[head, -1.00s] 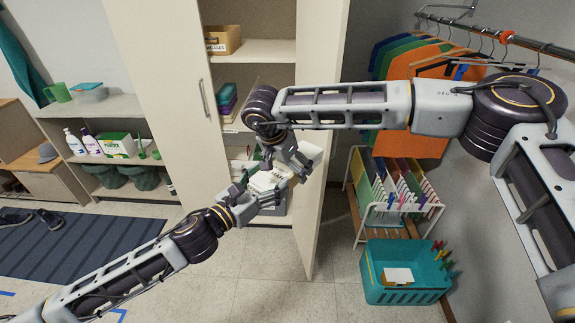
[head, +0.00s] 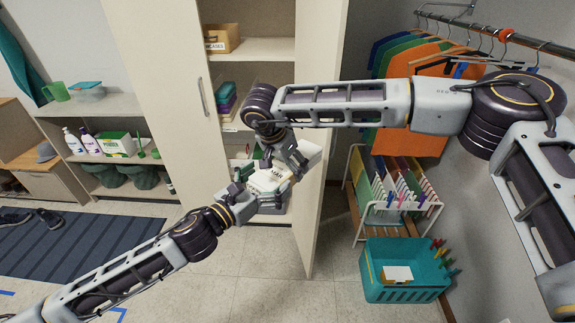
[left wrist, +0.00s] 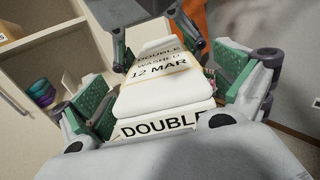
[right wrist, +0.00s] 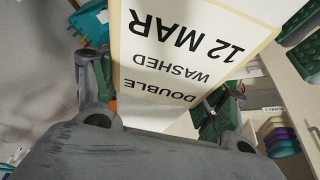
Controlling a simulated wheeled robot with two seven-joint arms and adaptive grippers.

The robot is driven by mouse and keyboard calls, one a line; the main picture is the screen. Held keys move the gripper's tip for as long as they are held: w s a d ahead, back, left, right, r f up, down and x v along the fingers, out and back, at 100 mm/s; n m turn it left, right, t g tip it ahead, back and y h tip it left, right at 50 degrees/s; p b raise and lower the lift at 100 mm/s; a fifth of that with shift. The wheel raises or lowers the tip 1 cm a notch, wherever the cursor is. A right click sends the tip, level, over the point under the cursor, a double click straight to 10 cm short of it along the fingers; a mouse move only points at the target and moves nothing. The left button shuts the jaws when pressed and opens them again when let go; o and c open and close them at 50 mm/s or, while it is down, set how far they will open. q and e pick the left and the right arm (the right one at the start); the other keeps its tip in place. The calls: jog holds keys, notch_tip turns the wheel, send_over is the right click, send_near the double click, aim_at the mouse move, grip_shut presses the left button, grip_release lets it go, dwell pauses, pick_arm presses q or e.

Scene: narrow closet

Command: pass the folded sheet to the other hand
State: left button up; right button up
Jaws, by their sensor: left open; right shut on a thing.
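The folded sheet (head: 268,181) is white with a pale paper band. It also shows in the left wrist view (left wrist: 160,98), where the band reads "DOUBLE WASHED 12 MAR", and in the right wrist view (right wrist: 185,85). My right gripper (head: 284,163) is shut on its far end and holds it in the air before the cupboard. My left gripper (head: 257,190) is open at the near end. In the left wrist view its green-padded fingers stand either side of the sheet; whether they touch it is unclear.
An open cupboard door (head: 318,150) stands close behind the grippers on the right. Cupboard shelves (head: 265,50) are behind. A teal basket (head: 405,290) and a rack of hanging folders (head: 395,190) are at the right. The floor (head: 230,275) in front is clear.

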pick_arm(q)
jog(key=shift+s+a, duration=0.1)
jog(key=shift+a, duration=0.05)
jog(key=v, duration=1.1)
dwell(1.7)
jog(key=shift+s+a+f, duration=0.1)
jog(key=shift+s+a, duration=0.05)
jog(key=shift+s, duration=0.1)
dwell(0.4)
